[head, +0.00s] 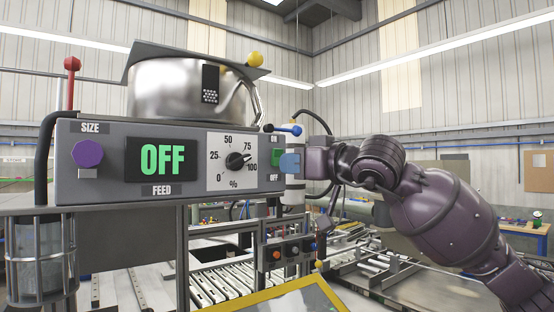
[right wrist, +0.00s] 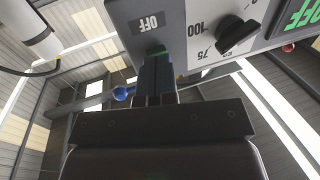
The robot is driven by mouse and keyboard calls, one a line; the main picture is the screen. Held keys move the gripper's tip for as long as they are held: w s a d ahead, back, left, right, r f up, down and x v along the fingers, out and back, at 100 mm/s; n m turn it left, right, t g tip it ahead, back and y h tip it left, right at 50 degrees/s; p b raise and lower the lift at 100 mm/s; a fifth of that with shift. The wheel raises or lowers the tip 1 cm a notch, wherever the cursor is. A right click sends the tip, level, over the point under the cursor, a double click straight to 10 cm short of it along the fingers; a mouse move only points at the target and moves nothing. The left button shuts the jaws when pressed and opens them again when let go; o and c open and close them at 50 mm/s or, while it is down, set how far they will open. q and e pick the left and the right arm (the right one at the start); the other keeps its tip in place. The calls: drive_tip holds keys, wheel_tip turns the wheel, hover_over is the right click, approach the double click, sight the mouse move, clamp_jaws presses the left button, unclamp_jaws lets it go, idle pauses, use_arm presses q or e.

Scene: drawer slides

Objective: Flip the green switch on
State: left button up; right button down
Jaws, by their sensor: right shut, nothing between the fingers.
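The green switch (head: 277,153) is on the right end of the grey control panel's front, between the ON label above and the OFF label (head: 274,178) below. Only a small part of it shows; my gripper hides the rest. The panel display (head: 162,159) reads OFF in green. My right gripper (head: 289,162) is shut and empty, its fingertips right at the switch. In the right wrist view the fingers (right wrist: 155,75) reach up to a green edge of the switch (right wrist: 156,50) beside the OFF label (right wrist: 150,22); I cannot tell if they touch. My left gripper is not in view.
The black percent dial (head: 236,160) is left of the switch, with a purple knob (head: 88,154) farther left. A blue-tipped lever (head: 290,129) sticks out just above my gripper. A metal hopper (head: 180,90) stands on top. A roller conveyor (head: 225,282) runs below.

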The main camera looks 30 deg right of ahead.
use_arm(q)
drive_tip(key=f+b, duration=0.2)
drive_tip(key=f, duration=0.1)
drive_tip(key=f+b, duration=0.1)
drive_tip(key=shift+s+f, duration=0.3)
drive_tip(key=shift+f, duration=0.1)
use_arm(e)
drive_tip(key=s, duration=0.5)
drive_tip(key=shift+s+d, duration=0.1)
drive_tip(key=shift+d, duration=0.1)
drive_tip(key=shift+s, duration=0.1)
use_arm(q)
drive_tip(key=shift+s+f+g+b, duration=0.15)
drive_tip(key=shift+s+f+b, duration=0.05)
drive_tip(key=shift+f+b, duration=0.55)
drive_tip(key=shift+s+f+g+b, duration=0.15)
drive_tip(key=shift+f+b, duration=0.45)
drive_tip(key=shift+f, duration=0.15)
use_arm(e)
drive_tip(key=v, duration=1)
drive_tip(key=shift+s, duration=0.3)
drive_tip(key=shift+d, duration=0.15)
